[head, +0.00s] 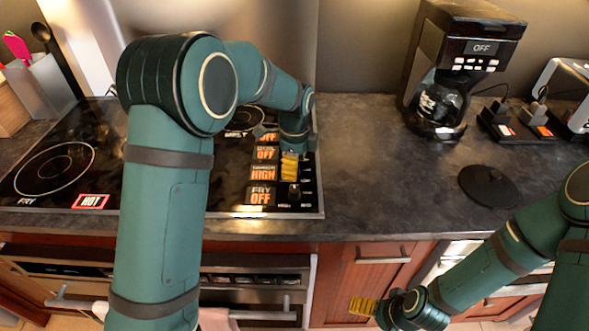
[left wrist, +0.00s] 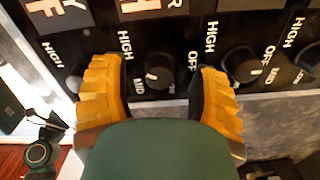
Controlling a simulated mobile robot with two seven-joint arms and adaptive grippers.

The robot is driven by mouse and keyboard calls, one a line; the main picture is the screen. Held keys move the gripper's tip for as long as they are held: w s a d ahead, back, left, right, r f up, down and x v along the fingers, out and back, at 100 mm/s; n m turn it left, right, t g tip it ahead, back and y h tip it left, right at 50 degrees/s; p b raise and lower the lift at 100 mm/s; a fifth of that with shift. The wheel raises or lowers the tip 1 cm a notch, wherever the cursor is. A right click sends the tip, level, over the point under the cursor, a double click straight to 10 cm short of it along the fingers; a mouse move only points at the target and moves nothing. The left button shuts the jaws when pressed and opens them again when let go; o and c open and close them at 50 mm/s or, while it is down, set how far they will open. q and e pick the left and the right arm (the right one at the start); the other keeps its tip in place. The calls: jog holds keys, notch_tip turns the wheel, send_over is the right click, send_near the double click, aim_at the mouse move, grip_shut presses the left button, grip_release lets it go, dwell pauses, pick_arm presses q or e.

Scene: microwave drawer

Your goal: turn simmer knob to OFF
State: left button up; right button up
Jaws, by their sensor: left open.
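The simmer knob (left wrist: 157,75) is a black round knob in the left wrist view, below a display with an orange letter H. HIGH, MID and OFF are printed around it. My left gripper (left wrist: 160,90) is open, with one yellow finger on each side of the knob; I cannot tell whether they touch it. In the head view, the left gripper (head: 290,165) is over the row of knobs and hides the simmer knob. The simmer display (head: 263,173) reads HIGH. My right gripper (head: 363,306) hangs low in front of the cabinets, away from the stove; its opening is unclear.
Another knob (left wrist: 240,65) sits close to the right finger. The fry knob (head: 294,192) stands near the front edge, beside a display (head: 261,196) reading FRY OFF. A red HOT sign (head: 91,201) is lit. A coffee maker (head: 455,70) and a black disc (head: 490,186) stand right.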

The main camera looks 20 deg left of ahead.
pick_arm(q)
jog(key=shift+f, duration=0.5)
grip_shut()
